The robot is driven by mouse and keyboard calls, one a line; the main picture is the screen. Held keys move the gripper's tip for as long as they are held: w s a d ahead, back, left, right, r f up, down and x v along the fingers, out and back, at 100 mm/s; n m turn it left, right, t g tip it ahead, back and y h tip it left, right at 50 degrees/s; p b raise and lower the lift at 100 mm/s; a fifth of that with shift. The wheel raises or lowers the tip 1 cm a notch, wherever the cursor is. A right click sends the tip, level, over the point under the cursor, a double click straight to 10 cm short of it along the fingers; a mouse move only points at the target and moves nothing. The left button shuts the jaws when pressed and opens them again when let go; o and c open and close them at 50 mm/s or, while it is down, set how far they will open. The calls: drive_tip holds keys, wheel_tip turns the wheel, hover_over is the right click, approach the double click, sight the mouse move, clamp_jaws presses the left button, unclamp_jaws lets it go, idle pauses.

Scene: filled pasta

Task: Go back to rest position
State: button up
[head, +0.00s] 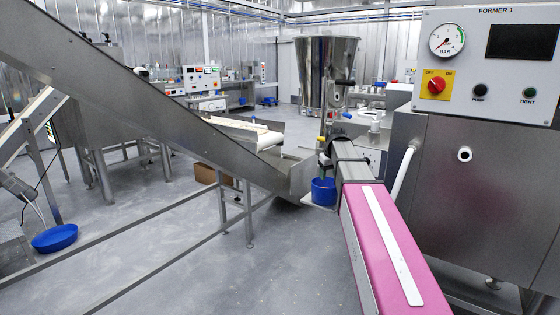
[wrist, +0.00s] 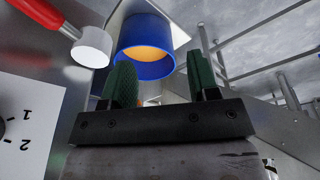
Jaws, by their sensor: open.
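My gripper (wrist: 160,78) shows in the wrist view with its two green fingers apart and nothing between them. A blue cup (wrist: 146,62) with orange inside is just beyond the fingertips. In the head view a blue cup (head: 323,191) stands low beside the far end of my pink and grey arm, below a tall steel hopper (head: 326,72). My gripper cannot be made out clearly in the head view, where my arm hides part of that area.
A red handle with a pale end (wrist: 92,47) and a numbered dial plate (wrist: 25,135) are close on the left in the wrist view. The FORMER 1 panel (head: 495,62) stands right of my arm. A steel incline (head: 150,100) crosses the left. Open floor (head: 235,270) lies between.

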drive_tip(key=s+a+f+m+g, duration=0.1)
drive_tip(key=s+f+m+g, duration=0.1)
drive_tip(key=s+f, duration=2.4)
wheel_tip(320, 180, down, 3)
drive_tip(key=shift+s+a+f+m+g, duration=0.1)
drive_tip(key=shift+s+a+m+g, duration=0.25)
drive_tip(key=shift+m, duration=0.45)
